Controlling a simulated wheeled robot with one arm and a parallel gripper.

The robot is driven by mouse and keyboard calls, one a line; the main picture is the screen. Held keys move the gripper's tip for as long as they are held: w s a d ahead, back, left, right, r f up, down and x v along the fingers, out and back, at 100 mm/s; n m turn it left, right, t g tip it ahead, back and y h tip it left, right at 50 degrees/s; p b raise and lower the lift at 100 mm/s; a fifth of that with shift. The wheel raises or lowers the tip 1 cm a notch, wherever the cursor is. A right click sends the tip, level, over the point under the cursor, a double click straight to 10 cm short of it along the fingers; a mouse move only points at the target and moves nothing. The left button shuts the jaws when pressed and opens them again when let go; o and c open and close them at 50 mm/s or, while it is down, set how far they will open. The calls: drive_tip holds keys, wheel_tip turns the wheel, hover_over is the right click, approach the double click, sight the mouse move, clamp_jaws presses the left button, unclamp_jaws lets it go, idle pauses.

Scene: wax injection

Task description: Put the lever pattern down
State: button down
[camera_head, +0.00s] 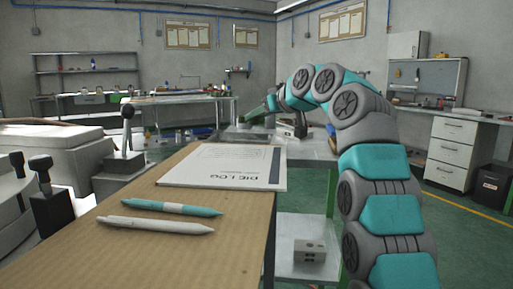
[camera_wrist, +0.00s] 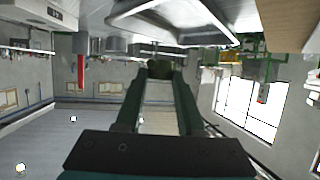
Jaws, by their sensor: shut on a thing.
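My gripper (camera_wrist: 159,78) is shut on a small dark green piece (camera_wrist: 160,66), which sits between the fingertips in the wrist view. It appears to be the lever pattern, but its shape is mostly hidden and dark. In the head view my arm reaches away over the far table, and the gripper (camera_head: 256,112) is small there. A shiny metal tray (camera_wrist: 205,38) shows close beyond the fingertips in the wrist view. I cannot tell whether the piece touches it.
A die log (camera_head: 225,166), a teal pen (camera_head: 172,207) and a white pen (camera_head: 155,225) lie on the near brown table (camera_head: 225,240). A small grey block (camera_head: 310,250) stands on a lower shelf. A drawer cabinet (camera_head: 453,150) stands at the right.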

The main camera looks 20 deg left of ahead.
drive_tip(key=shift+f+b, duration=1.2)
drive_tip(key=shift+f, duration=1.85)
drive_tip(key=shift+f, duration=0.2)
drive_tip(key=c, duration=0.8)
unclamp_jaws()
drive_tip(key=shift+r, duration=0.1)
drive_tip(key=shift+r, duration=0.1)
drive_tip(key=shift+r, duration=0.1)
drive_tip(key=shift+s+d+r, duration=0.1)
drive_tip(key=shift+s+d, duration=0.15)
drive_tip(key=shift+d, duration=0.25)
drive_tip(key=b+v, duration=0.1)
drive_tip(key=v, duration=1)
